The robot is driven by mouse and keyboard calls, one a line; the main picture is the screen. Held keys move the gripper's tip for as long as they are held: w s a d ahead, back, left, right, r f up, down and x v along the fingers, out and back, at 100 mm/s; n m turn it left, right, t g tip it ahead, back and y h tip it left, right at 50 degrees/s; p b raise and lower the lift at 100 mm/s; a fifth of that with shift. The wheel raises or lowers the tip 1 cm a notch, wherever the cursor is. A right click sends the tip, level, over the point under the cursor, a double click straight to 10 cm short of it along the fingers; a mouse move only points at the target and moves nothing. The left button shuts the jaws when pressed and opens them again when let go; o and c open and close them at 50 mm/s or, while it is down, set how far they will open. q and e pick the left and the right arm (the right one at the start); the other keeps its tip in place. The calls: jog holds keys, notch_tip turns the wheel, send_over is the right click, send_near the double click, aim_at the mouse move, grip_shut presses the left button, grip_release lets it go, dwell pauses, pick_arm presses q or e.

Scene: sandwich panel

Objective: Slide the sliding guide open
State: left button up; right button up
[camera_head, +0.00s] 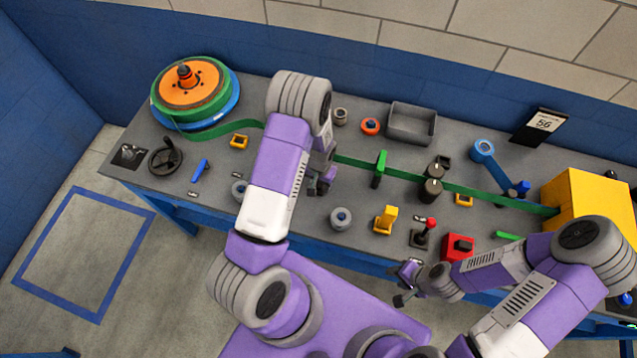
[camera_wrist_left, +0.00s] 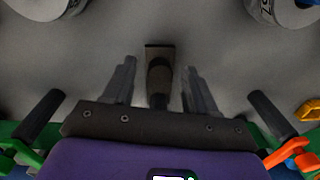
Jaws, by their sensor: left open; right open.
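My left gripper (camera_head: 322,182) is over the middle of the bench, beside the green strip (camera_head: 405,174), partly hidden by its own arm. In the left wrist view its two fingers (camera_wrist_left: 158,88) are open. A dark upright piece (camera_wrist_left: 159,72) with a flat top stands between the fingers, with a gap on each side. It may be the sliding guide's handle; I cannot tell for certain. In the head view my arm hides it. My right gripper (camera_head: 406,284) is open and empty off the bench's front edge.
A green reel (camera_head: 215,105) stands at the left and a yellow box (camera_head: 590,205) at the right. Metal spools (camera_head: 341,218), a yellow bracket (camera_head: 385,220), a red-knobbed lever (camera_head: 425,232) and a grey tray (camera_head: 411,122) are nearby. A green upright plate (camera_head: 380,168) stands right of the left gripper.

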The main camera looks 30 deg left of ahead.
aim_at(319, 186)
pick_arm(q)
notch_tip(319, 186, up, 7)
jog(key=shift+s+r, duration=0.1)
pick_arm(e)
jog(key=shift+f, duration=0.1)
jog(key=shift+s, duration=0.1)
dwell(0.5)
